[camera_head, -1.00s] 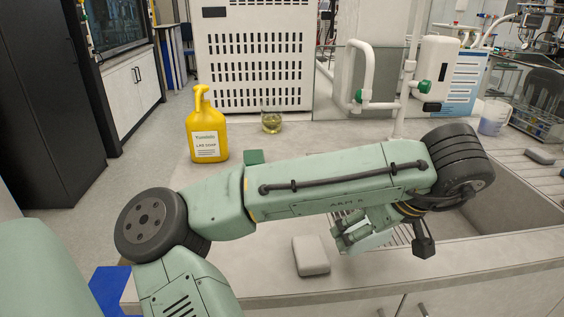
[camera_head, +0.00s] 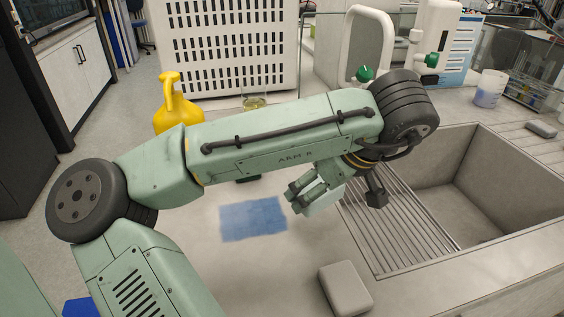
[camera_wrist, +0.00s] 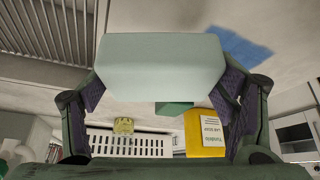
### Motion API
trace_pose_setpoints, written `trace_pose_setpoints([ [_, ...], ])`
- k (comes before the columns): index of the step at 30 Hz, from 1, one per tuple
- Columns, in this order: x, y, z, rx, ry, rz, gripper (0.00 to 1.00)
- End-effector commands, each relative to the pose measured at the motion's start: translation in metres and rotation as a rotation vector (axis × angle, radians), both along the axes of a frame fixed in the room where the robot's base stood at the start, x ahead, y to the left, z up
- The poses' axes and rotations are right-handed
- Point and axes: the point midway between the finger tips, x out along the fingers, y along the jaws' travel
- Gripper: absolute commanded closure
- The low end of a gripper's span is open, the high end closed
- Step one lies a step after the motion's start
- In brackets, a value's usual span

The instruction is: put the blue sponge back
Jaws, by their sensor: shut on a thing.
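My gripper (camera_wrist: 172,90) is shut on a pale blue block-shaped sponge (camera_wrist: 160,62), with one dark finger pad at each end of it. In the head view the sponge (camera_head: 325,200) shows as a pale shape under my gripper (camera_head: 318,194), partly hidden by it. It is held over the counter at the left edge of the sink's drain grid. A flat blue rectangle (camera_head: 253,218) lies on the counter to the left of my gripper; it also shows in the wrist view (camera_wrist: 238,45). A grey sponge-like block (camera_head: 345,290) lies nearer the front edge.
The sink (camera_head: 440,195) and its ribbed drain grid (camera_head: 392,225) are on the right. A yellow bottle (camera_head: 172,108) and a glass (camera_head: 254,103) stand behind my arm. A small green block (camera_wrist: 173,107) sits near them.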

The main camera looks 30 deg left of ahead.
Motion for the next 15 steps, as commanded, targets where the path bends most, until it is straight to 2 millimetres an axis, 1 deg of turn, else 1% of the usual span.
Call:
trace_pose_setpoints([
  [2, 0.001, 0.002, -0.001, 0.0, -0.001, 0.002, 0.48],
  [5, 0.01, 0.011, -0.004, -0.003, -0.001, 0.005, 0.48],
  [8, 0.025, 0.029, -0.008, -0.006, -0.001, 0.007, 0.48],
  [15, 0.068, 0.078, -0.015, -0.005, 0.0, 0.006, 0.48],
])
